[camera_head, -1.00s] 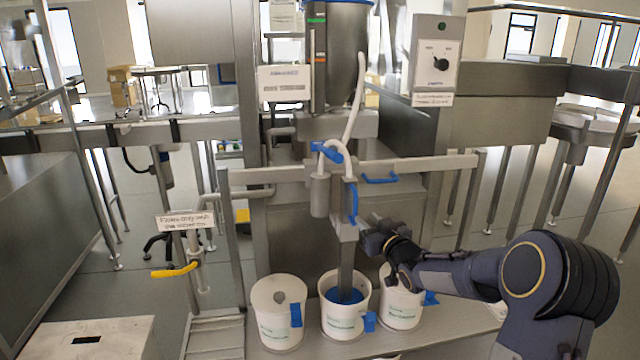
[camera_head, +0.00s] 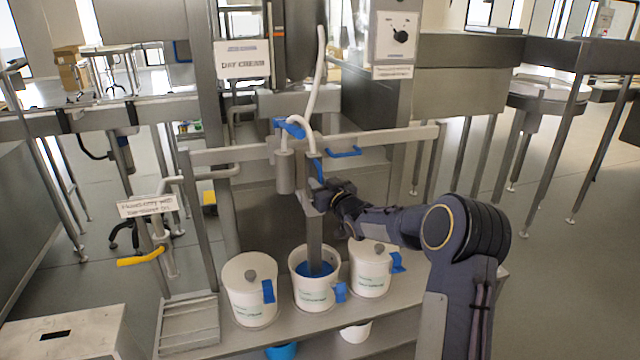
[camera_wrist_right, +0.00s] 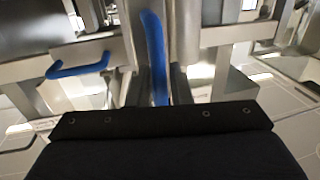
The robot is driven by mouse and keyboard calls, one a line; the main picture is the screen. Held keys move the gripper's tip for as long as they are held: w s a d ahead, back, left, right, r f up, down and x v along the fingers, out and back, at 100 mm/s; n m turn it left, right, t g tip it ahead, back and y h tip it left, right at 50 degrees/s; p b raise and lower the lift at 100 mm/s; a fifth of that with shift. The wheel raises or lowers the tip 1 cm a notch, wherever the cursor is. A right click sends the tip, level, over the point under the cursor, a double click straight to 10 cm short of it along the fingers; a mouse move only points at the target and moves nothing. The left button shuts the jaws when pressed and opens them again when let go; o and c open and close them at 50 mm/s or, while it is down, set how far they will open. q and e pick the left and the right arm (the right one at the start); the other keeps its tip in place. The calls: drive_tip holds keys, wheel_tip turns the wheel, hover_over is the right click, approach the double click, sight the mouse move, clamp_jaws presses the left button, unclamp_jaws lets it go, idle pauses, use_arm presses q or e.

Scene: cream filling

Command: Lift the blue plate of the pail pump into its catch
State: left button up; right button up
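The blue plate (camera_head: 316,271) lies inside the open middle pail (camera_head: 314,292), around the foot of the pump's grey upright column (camera_head: 314,241). A blue upright handle (camera_head: 317,168) is on the column's upper part; it also shows in the right wrist view (camera_wrist_right: 154,52). My right gripper (camera_head: 324,196) is at the column's right side, just below this handle. Which part is the catch is not clear. My left gripper is not in view.
Lidded white pails stand on the left (camera_head: 250,289) and right (camera_head: 370,268) of the middle one. A crossbar (camera_head: 400,136) with a blue handle (camera_head: 343,152) spans behind the pump. A yellow-handled lever (camera_head: 140,258) is at left. Open floor lies at right.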

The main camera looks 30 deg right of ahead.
clamp_jaws()
wheel_tip(320, 180, up, 16)
drive_tip(key=p, duration=0.9)
unclamp_jaws()
drive_tip(key=o, duration=0.3)
drive_tip(key=shift+o, duration=0.2)
drive_tip(key=shift+f, duration=0.15)
